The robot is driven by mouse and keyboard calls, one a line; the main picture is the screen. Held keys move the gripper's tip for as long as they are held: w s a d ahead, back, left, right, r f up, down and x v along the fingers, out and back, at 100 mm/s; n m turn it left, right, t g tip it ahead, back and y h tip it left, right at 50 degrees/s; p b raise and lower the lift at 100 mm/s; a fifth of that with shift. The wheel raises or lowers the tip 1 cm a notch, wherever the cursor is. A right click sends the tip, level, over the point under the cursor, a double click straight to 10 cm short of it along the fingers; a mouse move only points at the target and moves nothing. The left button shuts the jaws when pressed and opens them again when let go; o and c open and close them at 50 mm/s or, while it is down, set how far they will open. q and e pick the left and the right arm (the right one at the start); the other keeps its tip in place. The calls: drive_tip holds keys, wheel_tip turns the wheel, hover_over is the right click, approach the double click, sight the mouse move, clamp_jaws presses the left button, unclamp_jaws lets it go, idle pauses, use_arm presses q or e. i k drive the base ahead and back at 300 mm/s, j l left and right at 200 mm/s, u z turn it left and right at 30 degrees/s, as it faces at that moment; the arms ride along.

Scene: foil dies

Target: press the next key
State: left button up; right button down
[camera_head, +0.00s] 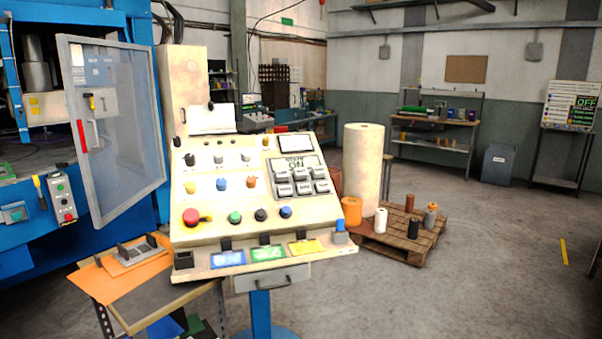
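A cream control console (255,227) stands in the middle of the view on a blue post. On the right of its sloped face is a keypad plate with several grey keys in two rows; one key (303,188) sits in the middle of the lower row. The labels on the keys are too small to read. Nothing covers the keys. Neither of my grippers shows in this view.
A red mushroom button (191,217) and green, black and blue knobs line the console's lower face. A pallet (405,240) with rolls is right. A far board (571,105) reads "OFF".

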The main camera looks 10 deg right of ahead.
sight(299, 174)
drive_tip(key=i+z, duration=0.15)
drive_tip(key=i, duration=0.8)
drive_tip(key=i+z, duration=0.15)
drive_tip(key=i, duration=0.85)
